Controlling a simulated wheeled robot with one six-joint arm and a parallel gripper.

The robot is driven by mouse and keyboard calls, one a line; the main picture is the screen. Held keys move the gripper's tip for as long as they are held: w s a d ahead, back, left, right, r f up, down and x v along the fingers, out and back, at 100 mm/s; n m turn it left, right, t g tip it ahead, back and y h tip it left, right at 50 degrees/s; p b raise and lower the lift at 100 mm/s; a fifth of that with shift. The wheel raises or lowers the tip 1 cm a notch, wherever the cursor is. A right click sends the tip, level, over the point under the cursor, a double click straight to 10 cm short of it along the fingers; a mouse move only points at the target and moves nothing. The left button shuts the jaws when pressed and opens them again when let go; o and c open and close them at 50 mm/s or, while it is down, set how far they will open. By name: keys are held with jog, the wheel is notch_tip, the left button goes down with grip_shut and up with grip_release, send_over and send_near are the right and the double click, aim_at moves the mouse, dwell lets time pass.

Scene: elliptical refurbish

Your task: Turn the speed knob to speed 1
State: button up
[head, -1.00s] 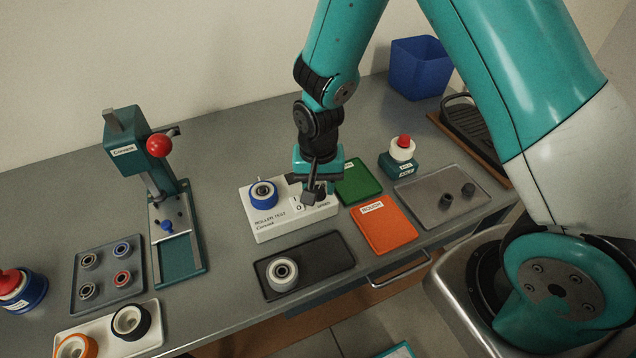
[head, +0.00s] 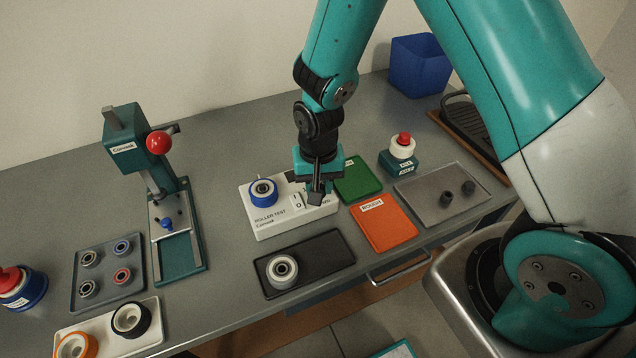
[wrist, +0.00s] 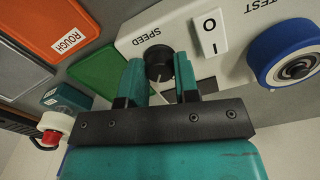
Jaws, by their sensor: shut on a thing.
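The white roller test unit (head: 268,227) stands on the bench. It carries a blue-rimmed roller (head: 262,192), a 0/1 rocker switch (head: 297,201) and a speed knob. In the wrist view the black speed knob (wrist: 158,64) sits beside the word SPEED, between the two teal fingers of my gripper (wrist: 160,78). The gripper is shut on the knob. A light pointer line shows on the knob, but its setting is hard to read. In the head view my gripper (head: 317,196) covers the knob at the unit's right end.
A green tray (head: 360,178) and an orange ROUGH tray (head: 385,228) lie right of the unit. A black tray (head: 335,252) with a white roller lies in front. A red-topped button box (head: 402,158) stands behind. A press (head: 125,140) stands at left.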

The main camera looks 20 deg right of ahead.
jog(key=n, duration=0.4)
jog(key=n+b, duration=0.1)
jog(key=n, duration=0.3)
jog(key=shift+n, duration=0.4)
jog(key=n, duration=0.4)
jog(key=shift+n, duration=1.9)
jog(key=shift+r, duration=0.1)
jog(key=o, duration=0.6)
jog(key=shift+o, duration=0.2)
